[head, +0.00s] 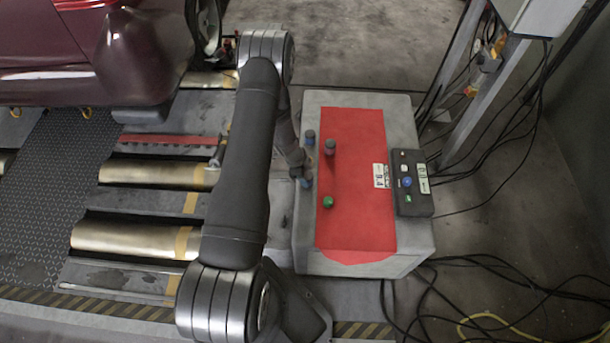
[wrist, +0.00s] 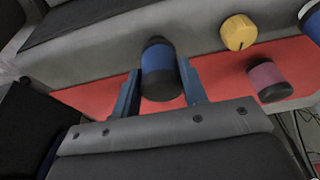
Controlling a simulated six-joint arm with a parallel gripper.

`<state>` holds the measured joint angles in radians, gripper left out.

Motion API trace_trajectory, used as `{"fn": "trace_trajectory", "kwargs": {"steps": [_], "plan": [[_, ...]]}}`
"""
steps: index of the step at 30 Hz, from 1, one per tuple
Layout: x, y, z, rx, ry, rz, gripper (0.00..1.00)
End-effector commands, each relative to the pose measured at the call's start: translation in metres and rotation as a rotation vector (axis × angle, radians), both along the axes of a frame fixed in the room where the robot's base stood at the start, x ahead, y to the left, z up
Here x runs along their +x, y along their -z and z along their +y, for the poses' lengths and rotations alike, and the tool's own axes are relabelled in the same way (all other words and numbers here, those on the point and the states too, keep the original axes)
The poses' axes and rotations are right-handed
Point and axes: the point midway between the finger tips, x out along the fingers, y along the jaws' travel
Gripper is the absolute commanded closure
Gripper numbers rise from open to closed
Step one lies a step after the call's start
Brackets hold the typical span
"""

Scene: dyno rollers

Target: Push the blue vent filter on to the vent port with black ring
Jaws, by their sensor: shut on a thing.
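The blue vent filter (wrist: 158,68), a short blue cylinder with black ends, stands between the two blue fingers of my gripper (wrist: 161,80) in the wrist view. My gripper is shut on it. In the head view my gripper (head: 303,177) is at the left edge of the red panel, partly hidden by my own arm. I cannot make out a vent port with a black ring; what lies under the filter is hidden.
A maroon cylinder with dark ends (wrist: 268,80), a yellow knob (wrist: 238,32) and another blue part at the right edge (wrist: 311,22) are close by. The red panel (head: 360,220) lies on a grey box with a green knob (head: 328,202) and a black control box (head: 411,184).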

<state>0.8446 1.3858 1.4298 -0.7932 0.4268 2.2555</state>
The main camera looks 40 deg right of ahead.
Motion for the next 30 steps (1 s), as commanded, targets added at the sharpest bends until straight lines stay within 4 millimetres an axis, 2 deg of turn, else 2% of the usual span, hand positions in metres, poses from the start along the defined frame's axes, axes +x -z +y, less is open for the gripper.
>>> {"fn": "trace_trajectory", "kwargs": {"steps": [8, 9, 12, 13, 23, 26, 30], "plan": [[0.000, 0.005, 0.000, -0.001, 0.001, -0.001, 0.84], [0.000, 0.005, 0.000, -0.001, 0.001, -0.001, 0.57], [0.000, 0.005, 0.000, -0.001, 0.000, -0.001, 0.37], [0.000, 0.005, 0.000, -0.001, 0.000, -0.001, 0.35], [0.001, 0.002, 0.000, -0.001, 0.000, -0.001, 0.35], [0.003, -0.005, 0.002, 0.000, -0.002, 0.000, 0.35], [0.008, -0.027, 0.006, -0.002, -0.001, -0.002, 0.35]]}}
